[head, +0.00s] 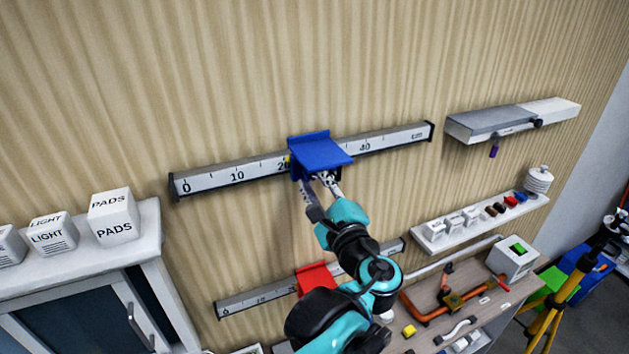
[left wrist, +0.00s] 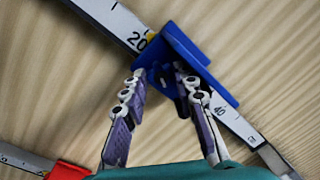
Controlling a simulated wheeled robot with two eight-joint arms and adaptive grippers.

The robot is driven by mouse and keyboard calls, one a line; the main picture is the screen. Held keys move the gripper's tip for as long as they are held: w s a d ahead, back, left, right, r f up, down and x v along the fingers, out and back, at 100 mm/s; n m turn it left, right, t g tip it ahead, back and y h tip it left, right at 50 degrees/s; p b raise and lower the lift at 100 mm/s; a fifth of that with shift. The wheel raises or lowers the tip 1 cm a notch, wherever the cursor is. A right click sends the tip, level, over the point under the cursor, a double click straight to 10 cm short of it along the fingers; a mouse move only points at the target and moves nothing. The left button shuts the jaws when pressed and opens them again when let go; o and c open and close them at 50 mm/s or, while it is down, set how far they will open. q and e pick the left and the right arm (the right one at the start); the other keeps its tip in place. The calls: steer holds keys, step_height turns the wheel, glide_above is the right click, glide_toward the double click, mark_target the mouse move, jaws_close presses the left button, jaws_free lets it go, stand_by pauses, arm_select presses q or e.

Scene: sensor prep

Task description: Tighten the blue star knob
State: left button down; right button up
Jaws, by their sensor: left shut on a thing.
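A blue slider (head: 320,148) sits on the upper wall rail, a little past the 20 mark. It also shows in the left wrist view (left wrist: 205,70), with a dark blue part below it, seemingly the star knob (left wrist: 182,106). My left gripper (head: 326,180) reaches up from below to the underside of the slider. In the left wrist view its two fingers (left wrist: 163,80) are on either side of the knob area, shut on the knob. The fingers and slider hide most of the knob, so its turn cannot be read.
The upper rail (head: 225,176) has a printed scale. A lower rail (head: 250,300) carries a red slider (head: 315,278), partly behind my left arm. A grey wall unit (head: 490,122) and a small-parts shelf (head: 470,228) are at right. A cabinet (head: 80,270) with labelled boxes stands at left.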

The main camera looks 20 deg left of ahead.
arm_select(q)
steer(key=shift+m, duration=0.4)
steer(key=c, duration=1.2)
jaws_free()
steer(key=shift+s+d, duration=0.1)
steer(key=shift+v, duration=3.85)
steer(key=shift+f, duration=0.1)
